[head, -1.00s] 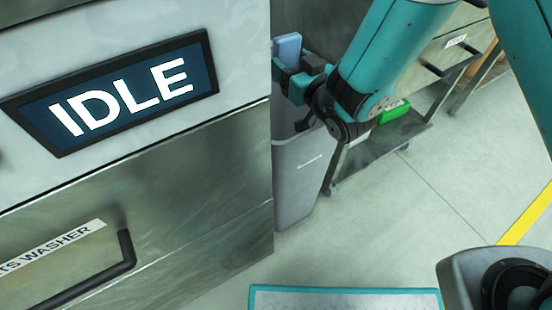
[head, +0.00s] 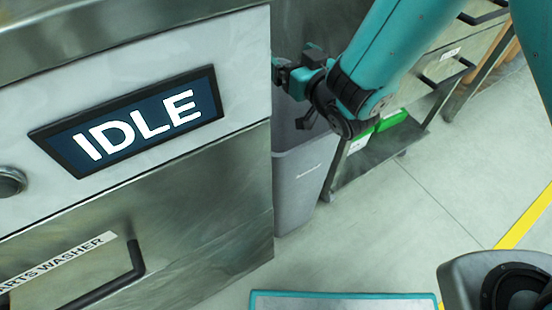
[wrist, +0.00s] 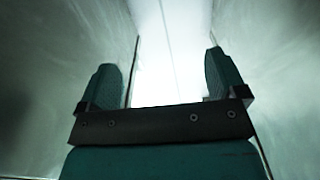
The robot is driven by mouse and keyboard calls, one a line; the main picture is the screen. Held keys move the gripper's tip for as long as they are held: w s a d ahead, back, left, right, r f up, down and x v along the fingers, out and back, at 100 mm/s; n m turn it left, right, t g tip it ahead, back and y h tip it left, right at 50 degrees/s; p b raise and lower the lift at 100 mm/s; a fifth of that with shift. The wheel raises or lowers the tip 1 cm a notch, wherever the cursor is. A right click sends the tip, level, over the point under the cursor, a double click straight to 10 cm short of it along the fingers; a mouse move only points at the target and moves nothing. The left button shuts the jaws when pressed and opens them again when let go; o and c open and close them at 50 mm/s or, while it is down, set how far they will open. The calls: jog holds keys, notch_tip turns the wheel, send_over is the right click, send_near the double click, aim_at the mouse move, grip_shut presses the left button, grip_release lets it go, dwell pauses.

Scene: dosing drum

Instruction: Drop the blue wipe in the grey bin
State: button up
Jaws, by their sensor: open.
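The grey bin (head: 297,185) stands on the floor just right of the steel cabinet, whose edge cuts off its left side. My gripper (head: 284,74) is above the bin's top, partly hidden by the cabinet edge. In the wrist view my gripper (wrist: 161,62) has its two fingers well apart with nothing between them. Pale walls and a bright area lie beyond the fingers. The blue wipe is not visible in either current view, and the inside of the bin is hidden from the head view.
The steel cabinet with an IDLE display (head: 133,122) and a black handle (head: 100,280) fills the left. Behind the bin is a cart with a lower shelf (head: 372,158) holding a green box (head: 392,120).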

notch_tip(320, 180, up, 15)
jog(key=p, duration=1.2)
jog(key=shift+r, duration=0.2)
